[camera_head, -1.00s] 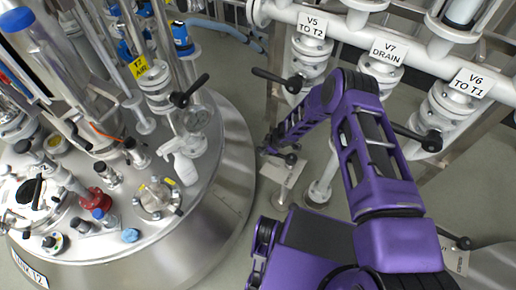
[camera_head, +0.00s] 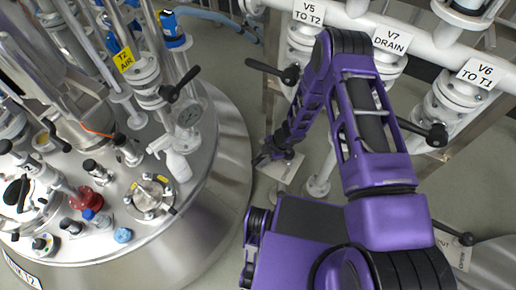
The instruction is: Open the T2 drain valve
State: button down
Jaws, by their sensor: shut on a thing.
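My gripper (camera_head: 263,159) is low between the tank and the pipe rack, at the end of my purple arm. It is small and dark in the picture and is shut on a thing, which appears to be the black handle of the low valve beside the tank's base. A pale plate (camera_head: 284,171) lies just under it; any writing on it is too small to read. The body of this drain valve is largely hidden by my gripper and forearm. The exact handle angle cannot be told. The steel tank (camera_head: 222,180), labelled T2, stands to the left.
Grey floor shows between tank and rack.

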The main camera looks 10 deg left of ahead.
jog(key=shift+s+d+f+n+g, duration=0.1)
jog(key=shift+s+d+n+g, duration=0.2)
jog(key=shift+s+d+n, duration=0.25)
jog(key=shift+s+d+n+g, duration=0.3)
jog(key=shift+s+d+n, duration=0.05)
jog(key=shift+s+n, duration=0.4)
jog(key=shift+w, duration=0.1)
jog(key=c, duration=0.7)
grip_release()
jog(key=shift+w, duration=0.1)
notch_tip(320, 180, up, 10)
jog(key=shift+r+p, duration=0.1)
jog(key=shift+p, duration=0.95)
